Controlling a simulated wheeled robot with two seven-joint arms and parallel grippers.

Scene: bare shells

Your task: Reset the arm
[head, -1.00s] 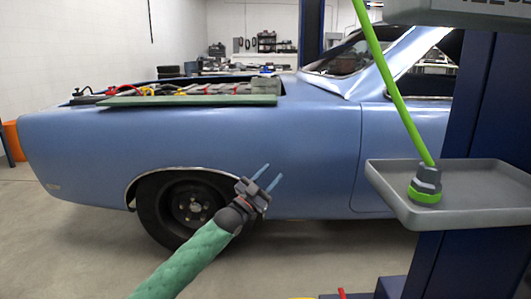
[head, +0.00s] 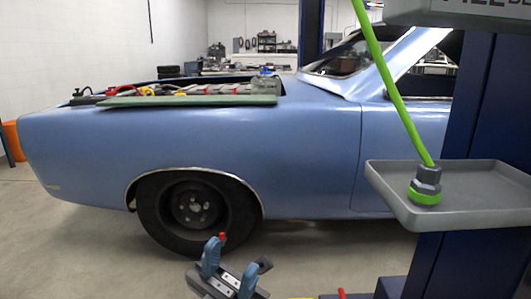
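My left gripper (head: 239,254) is at the bottom of the head view, a little left of centre. Its two bluish fingers stand apart with a gap between them, and I see nothing held. It is low, in front of the blue car (head: 310,150) and below its wheel (head: 195,212) in the picture, apart from both. The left arm behind the gripper is cut off by the lower edge. My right gripper is not in view.
A grey tray (head: 480,214) at right holds a dark and green fitting (head: 425,186) with a green rod rising from it. A dark blue post (head: 485,110) stands behind the tray. A green board (head: 190,101) lies along the car's open engine bay. Floor shows around the gripper.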

